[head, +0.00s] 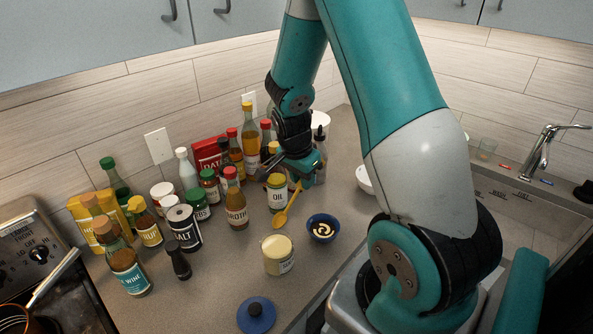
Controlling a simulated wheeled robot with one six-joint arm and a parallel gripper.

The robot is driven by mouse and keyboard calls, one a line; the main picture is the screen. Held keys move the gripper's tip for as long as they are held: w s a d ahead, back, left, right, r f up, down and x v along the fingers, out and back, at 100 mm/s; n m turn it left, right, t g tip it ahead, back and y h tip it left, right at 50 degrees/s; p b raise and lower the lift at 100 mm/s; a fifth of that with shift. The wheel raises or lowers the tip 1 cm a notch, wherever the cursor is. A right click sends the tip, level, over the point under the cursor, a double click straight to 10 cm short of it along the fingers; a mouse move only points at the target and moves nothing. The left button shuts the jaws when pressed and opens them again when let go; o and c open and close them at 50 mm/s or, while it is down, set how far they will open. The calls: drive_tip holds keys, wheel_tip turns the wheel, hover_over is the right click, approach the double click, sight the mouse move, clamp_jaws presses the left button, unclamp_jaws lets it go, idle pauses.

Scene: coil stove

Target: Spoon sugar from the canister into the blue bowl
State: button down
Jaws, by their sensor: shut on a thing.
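My gripper (297,178) is shut on a yellow spoon (288,208). The spoon hangs steeply with its bowl end down, over the counter to the left of the blue bowl. The small blue bowl (311,224) sits on the counter and has a pale cream swirl with dark patches inside. A cream canister (279,263) with a pale top stands in front and to the left of the bowl; its label is too small to read. A blue round lid-like disc with a knob (256,316) lies at the counter's front. Whether the spoon carries anything cannot be told.
An OIL jar (277,194) stands just behind the spoon, and a BROTH bottle (236,207) is to its left. Several bottles and jars crowd the left and back. A white bowl (364,180) is partly behind my arm. The stove (45,262) is left, the sink right.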

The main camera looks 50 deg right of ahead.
sight(298, 189)
drive_tip(key=shift+s+a+f+b, duration=0.1)
drive_tip(key=shift+a+f+b, duration=0.2)
drive_tip(key=shift+f+b, duration=0.45)
drive_tip(key=shift+w+a+f+b, duration=0.1)
drive_tip(key=shift+a+f+b, duration=0.3)
drive_tip(key=shift+f, duration=0.6)
drive_tip(key=shift+s+a+f+b, duration=0.1)
drive_tip(key=shift+a+f+b, duration=0.1)
drive_tip(key=shift+f+b, duration=0.6)
drive_tip(key=shift+a+b+x, duration=0.45)
drive_tip(key=shift+b+x, duration=1.1)
drive_tip(key=shift+x, duration=0.6)
drive_tip(key=shift+d+p+v, duration=0.25)
drive_tip(key=shift+p+v, duration=0.75)
drive_tip(key=shift+v, duration=0.1)
drive_tip(key=shift+d+p+v, duration=0.2)
drive_tip(key=shift+p+v, duration=0.75)
drive_tip(key=shift+v, duration=0.15)
drive_tip(key=shift+d+r, duration=0.15)
drive_tip(key=shift+r, duration=0.15)
drive_tip(key=shift+d+r+y+p, duration=0.1)
drive_tip(key=shift+d+y+p, duration=0.65)
drive_tip(key=shift+y+p, duration=0.45)
drive_tip(key=shift+d+r+y+p, duration=0.1)
drive_tip(key=shift+d+y+p, duration=0.7)
drive_tip(key=shift+y, duration=0.7)
drive_tip(key=shift+a, duration=0.1)
